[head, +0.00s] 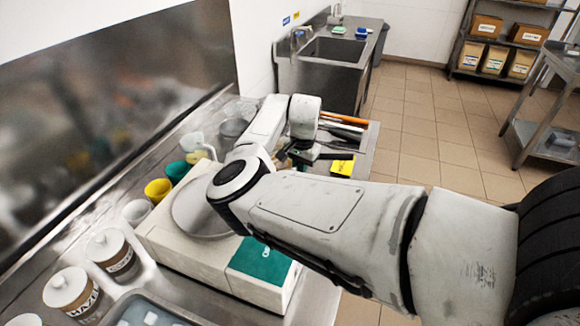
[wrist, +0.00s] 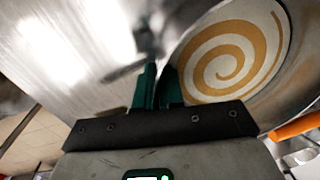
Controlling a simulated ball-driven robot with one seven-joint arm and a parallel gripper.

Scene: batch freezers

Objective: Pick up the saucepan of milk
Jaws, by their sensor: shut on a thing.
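My gripper (head: 304,154) is low over the steel counter, beyond the white bench scale, partly hidden by my own arm. In the wrist view its green fingers (wrist: 158,88) are close together, shut on a thin dark part that looks like the saucepan's handle. Right beside the fingers is a round metal vessel (wrist: 292,78), apparently the saucepan, with a pale surface marked by a tan spiral. The grip itself is blurred. In the head view I cannot clearly make out the saucepan behind my arm.
The white scale (head: 185,250) with a round plate stands on the counter. Yellow (head: 158,190) and green cups are along the back. Lidded tubs (head: 70,290) and a tray (head: 150,308) are nearer. A yellow tag (head: 342,167) and an orange-handled tool (head: 345,118) lie near my gripper.

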